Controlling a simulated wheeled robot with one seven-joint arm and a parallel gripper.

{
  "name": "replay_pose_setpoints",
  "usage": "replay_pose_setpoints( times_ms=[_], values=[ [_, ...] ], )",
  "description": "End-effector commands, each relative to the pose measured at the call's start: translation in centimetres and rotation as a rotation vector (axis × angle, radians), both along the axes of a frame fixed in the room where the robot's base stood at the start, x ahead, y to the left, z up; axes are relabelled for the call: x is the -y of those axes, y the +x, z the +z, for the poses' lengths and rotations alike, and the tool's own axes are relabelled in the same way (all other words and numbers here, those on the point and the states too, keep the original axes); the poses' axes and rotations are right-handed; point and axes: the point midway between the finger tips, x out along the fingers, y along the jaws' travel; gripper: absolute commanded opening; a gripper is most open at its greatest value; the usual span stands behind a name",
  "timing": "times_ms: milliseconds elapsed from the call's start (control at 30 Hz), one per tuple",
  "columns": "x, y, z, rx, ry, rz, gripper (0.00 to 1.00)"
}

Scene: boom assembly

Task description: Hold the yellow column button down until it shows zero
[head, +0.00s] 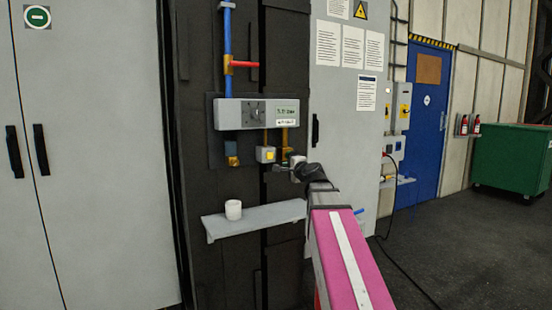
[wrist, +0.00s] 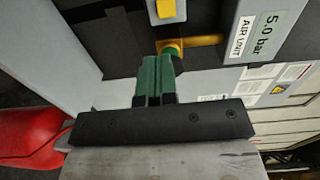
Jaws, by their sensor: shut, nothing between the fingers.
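The yellow button (head: 270,155) sits on a small light-grey box below the grey air unit panel (head: 238,114). In the wrist view the yellow button (wrist: 166,8) is at the top edge, partly cut off. The panel's label (wrist: 258,35) reads "5.0 bar" and "AIR UNIT" in the wrist view; it is too small to read in the head view. My gripper (head: 292,161) is to the right of the button and slightly lower in the head view. In the wrist view its green fingers (wrist: 157,62) are together and empty, apart from the button.
A brass pipe (wrist: 205,41) lies close by the fingertips in the wrist view. A shelf (head: 255,219) with a white cup (head: 233,209) is below the panel. A blue pipe with a red handle (head: 245,64) rises above it. A grey cabinet (head: 85,150) stands left.

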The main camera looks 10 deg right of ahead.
Motion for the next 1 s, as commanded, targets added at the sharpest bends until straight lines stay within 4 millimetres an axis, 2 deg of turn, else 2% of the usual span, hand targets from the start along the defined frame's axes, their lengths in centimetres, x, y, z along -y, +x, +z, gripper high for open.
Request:
replay_pose_setpoints(
  times_ms=[133, 567, 767, 1000],
  values=[
    [0.3, 0.0, 0.8, 0.013, 0.022, -0.008, 0.00],
    [0.1, 0.4, 0.8, 0.011, 0.020, -0.007, 0.00],
    [-0.5, 2.3, 0.8, 0.010, 0.020, -0.005, 0.00],
    [-1.7, 6.3, 0.8, 0.011, 0.020, -0.005, 0.00]
  ],
)
